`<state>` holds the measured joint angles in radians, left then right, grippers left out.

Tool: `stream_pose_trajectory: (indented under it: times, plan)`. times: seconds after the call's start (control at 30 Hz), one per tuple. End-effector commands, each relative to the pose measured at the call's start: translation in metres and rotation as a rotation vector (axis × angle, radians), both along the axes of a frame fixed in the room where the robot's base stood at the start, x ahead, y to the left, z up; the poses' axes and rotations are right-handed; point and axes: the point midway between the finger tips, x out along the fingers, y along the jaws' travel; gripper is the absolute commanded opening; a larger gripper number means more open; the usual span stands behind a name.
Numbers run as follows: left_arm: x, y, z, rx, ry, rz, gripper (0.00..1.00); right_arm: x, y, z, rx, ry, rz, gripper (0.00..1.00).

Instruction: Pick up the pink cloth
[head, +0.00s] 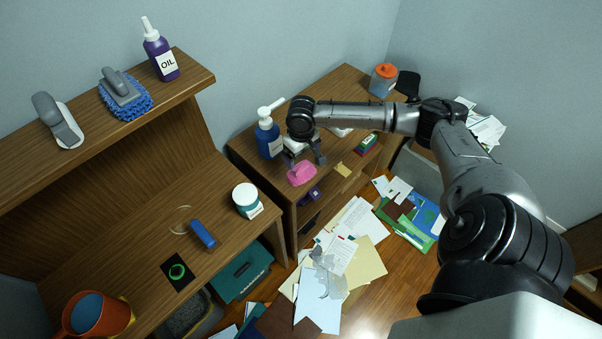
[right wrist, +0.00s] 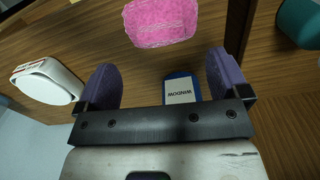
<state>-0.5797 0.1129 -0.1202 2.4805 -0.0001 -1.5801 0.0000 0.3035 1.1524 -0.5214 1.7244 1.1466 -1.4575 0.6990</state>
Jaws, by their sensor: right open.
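The pink cloth (head: 301,173) lies on the top of the wooden cabinet near its front edge. In the right wrist view the cloth (right wrist: 160,22) is at the top middle, beyond the fingertips. My right gripper (head: 304,157) is just above and behind the cloth. The fingers look apart from the cloth. My left gripper is not in view.
A white object (right wrist: 48,82) lies to the left there. A teal-and-white jar (head: 246,199) stands on the desk. Papers (head: 340,255) cover the floor.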

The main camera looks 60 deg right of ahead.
Motion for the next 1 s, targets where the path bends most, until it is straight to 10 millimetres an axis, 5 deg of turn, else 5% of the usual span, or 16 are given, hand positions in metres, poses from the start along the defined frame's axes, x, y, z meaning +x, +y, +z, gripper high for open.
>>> stream_pose_trajectory:
  times: [0.43,0.77,1.0]
  plan:
    - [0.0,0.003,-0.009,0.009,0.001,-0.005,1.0,0.0,0.0,-0.025,0.0,-0.001,0.002,0.94]
    - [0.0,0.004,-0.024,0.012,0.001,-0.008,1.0,0.001,0.0,-0.065,-0.001,-0.001,0.002,0.94]
    - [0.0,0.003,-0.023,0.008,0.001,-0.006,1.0,0.001,0.0,-0.068,-0.003,-0.001,0.003,0.94]
